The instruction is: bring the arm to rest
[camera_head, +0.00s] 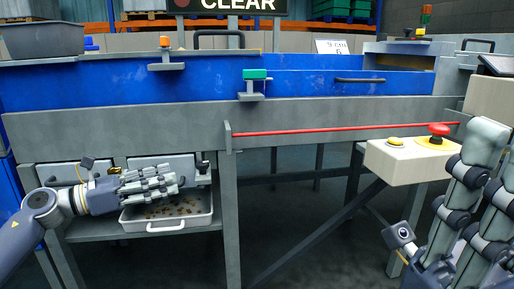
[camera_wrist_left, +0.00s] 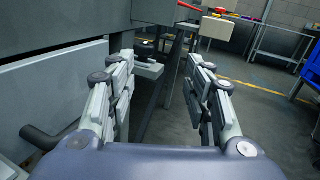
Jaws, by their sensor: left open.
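My left arm (camera_head: 20,232) comes in from the left in the camera_head view. My left gripper (camera_head: 172,184) is in front of the grey panels under the conveyor, above a shallow pale tray. In the left wrist view my left gripper (camera_wrist_left: 165,66) shows its two fingers spread apart with nothing between them, so it is open and empty. My right gripper (camera_head: 496,160) stands with its fingers pointing up at the lower right of the camera_head view, partly cut off by the frame edge. I cannot tell whether it is open or shut.
The pale tray (camera_head: 167,224) holds small brown bits on a low shelf. A blue-sided conveyor (camera_head: 190,85) runs across, with a red rod (camera_head: 340,129) on its front. A control box (camera_head: 398,163) with a red button (camera_head: 438,129) stands near my right gripper.

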